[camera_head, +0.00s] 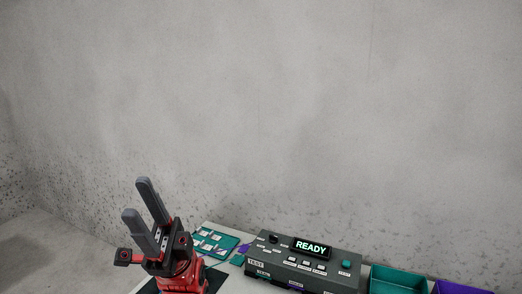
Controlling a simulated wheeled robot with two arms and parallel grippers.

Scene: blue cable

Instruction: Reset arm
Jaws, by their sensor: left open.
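My left gripper (142,204) is at the lower left of the head view, raised, with its two grey fingers pointing up. The fingers stand apart with nothing between them. Its red and black wrist is below, at the bottom edge of the picture. My right gripper is not in this view. No blue cable can be made out.
A grey test box (285,266) with a lit display (311,248) reading "READY" stands on the table. Left of it lies a teal board (215,241). A teal bin (397,281) and a purple bin (460,288) are at lower right. A bare concrete wall (300,110) stands behind.

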